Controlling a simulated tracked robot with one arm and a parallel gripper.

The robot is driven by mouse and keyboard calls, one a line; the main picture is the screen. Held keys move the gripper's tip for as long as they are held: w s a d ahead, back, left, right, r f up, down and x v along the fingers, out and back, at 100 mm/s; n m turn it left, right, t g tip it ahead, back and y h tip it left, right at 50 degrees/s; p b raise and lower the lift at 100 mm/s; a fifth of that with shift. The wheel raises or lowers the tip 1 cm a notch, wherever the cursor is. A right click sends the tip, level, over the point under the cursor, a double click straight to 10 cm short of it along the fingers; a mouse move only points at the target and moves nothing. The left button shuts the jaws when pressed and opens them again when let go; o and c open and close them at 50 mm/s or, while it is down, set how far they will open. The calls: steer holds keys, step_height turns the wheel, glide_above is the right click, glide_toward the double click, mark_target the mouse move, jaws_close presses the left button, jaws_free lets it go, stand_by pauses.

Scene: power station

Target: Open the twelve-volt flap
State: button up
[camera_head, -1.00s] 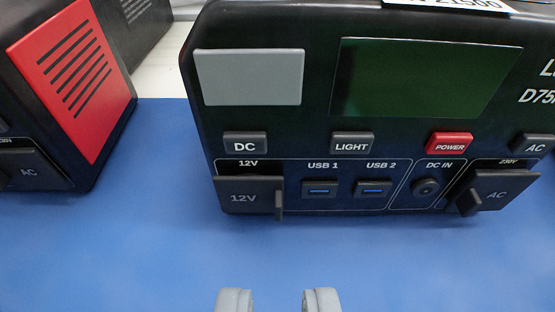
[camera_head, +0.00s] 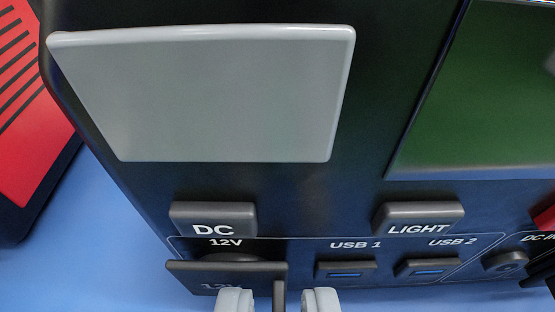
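The dark grey twelve-volt flap (camera_head: 225,273) is at the bottom of the power station's front, under a white 12V label. Its top edge stands out from the panel, with a dark rounded shape just above it; I see it steeply from above and cannot tell whether it is fully closed. Its upright tab (camera_head: 279,295) is at its right end. My gripper (camera_head: 278,301) is open, with one light grey finger on each side of the tab and a gap on both sides. The left finger covers part of the flap's lettering. The tab's lower end is out of frame.
The DC button (camera_head: 213,219) is just above the flap. The USB 1 port (camera_head: 345,269) and USB 2 port (camera_head: 427,267) lie to the right, under the LIGHT button (camera_head: 419,217). A red-sided unit (camera_head: 32,120) stands at the left. Blue surface (camera_head: 100,255) is free at lower left.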

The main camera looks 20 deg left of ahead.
jaws_close()
steer(key=shift+w+a+r+p, duration=0.1)
steer(key=shift+w+r+p, duration=0.1)
steer(key=shift+p, duration=1.3)
steer(key=shift+f+m+h+p, duration=0.1)
steer(key=shift+m+h+p, duration=0.3)
steer(key=shift+p, duration=1.9)
steer(key=shift+s+f+p, duration=0.2)
steer(key=shift+s+p, duration=0.15)
steer(key=shift+p, duration=1.75)
steer(key=shift+s+a+r+m+h+p, duration=0.2)
steer(key=shift+a+m+h+p, duration=0.3)
steer(key=shift+p, duration=1.2)
steer(key=shift+d+f+h+p, duration=0.2)
steer(key=shift+h+p, duration=0.1)
steer(key=shift+p, duration=0.4)
steer(key=shift+d+m, duration=0.2)
steer(key=shift+m, duration=0.1)
steer(key=shift+a+h+p, duration=0.15)
steer(key=shift+h+p, duration=0.15)
steer(key=shift+p, duration=0.7)
